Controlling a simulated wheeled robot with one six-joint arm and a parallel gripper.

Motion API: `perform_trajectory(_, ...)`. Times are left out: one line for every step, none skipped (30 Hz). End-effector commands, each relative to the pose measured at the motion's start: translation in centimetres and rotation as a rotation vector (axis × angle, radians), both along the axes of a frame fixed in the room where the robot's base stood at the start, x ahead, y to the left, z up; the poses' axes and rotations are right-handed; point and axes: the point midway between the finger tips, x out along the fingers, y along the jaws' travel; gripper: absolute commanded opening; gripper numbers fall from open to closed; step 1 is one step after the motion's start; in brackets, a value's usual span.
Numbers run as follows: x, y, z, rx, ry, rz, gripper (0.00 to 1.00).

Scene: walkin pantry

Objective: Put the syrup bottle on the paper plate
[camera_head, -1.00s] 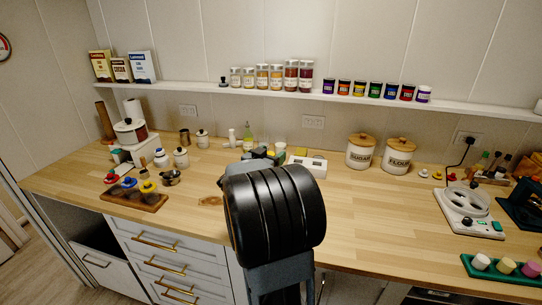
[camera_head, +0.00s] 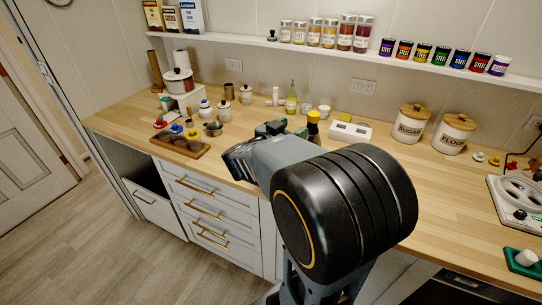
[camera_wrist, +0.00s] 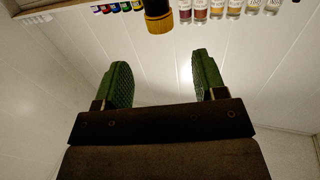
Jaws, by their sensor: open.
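A dark bottle with a yellow cap (camera_head: 313,117), which looks like the syrup bottle, stands on the counter just behind my arm; its lower part is hidden. In the wrist view a yellow-and-dark bottle top (camera_wrist: 158,16) shows at the top edge, roughly centred between my fingers and beyond their tips. My gripper (camera_wrist: 155,72) is open and empty, with two green ribbed fingers apart. In the head view my arm hides most of the gripper. I cannot make out the paper plate.
The wooden counter (camera_head: 235,175) has a board with small items (camera_head: 180,146) at left. A green bottle (camera_head: 291,100), a white box (camera_head: 350,132) and the sugar (camera_head: 411,123) and flour (camera_head: 454,133) canisters stand behind. A shelf (camera_head: 340,52) with jars runs above.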

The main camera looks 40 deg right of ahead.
Motion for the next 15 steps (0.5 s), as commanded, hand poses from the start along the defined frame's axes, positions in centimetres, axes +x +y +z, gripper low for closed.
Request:
perform_trajectory(0.1, 0.2, 0.0, 0.001, -0.003, 0.01, 0.65)
perform_trajectory(0.3, 0.3, 0.0, 0.004, -0.007, 0.024, 0.65)
perform_trajectory(0.7, 0.5, 0.1, 0.009, -0.016, 0.055, 0.65)
perform_trajectory(1.2, 0.8, 0.2, 0.014, -0.023, 0.089, 0.65)
perform_trajectory(1.8, 1.1, 0.3, 0.022, -0.034, 0.132, 0.65)
perform_trajectory(2.8, 1.8, 0.4, 0.036, -0.048, 0.206, 0.65)
perform_trajectory(3.6, 2.4, 0.5, 0.049, -0.059, 0.271, 0.65)
perform_trajectory(4.5, 3.2, 0.5, 0.066, -0.068, 0.345, 0.65)
perform_trajectory(5.7, 4.6, 0.6, 0.094, -0.076, 0.452, 0.65)
perform_trajectory(6.5, 5.8, 0.6, 0.117, -0.077, 0.538, 0.65)
perform_trajectory(7.3, 7.2, 0.5, 0.146, -0.074, 0.626, 0.65)
perform_trajectory(8.1, 9.1, 0.3, 0.186, -0.059, 0.74, 0.65)
perform_trajectory(8.6, 10.6, 0.0, 0.22, -0.042, 0.823, 0.65)
perform_trajectory(8.8, 12.1, -0.3, 0.254, -0.019, 0.901, 0.65)
perform_trajectory(8.9, 14.2, -0.9, 0.304, 0.02, 0.998, 0.65)
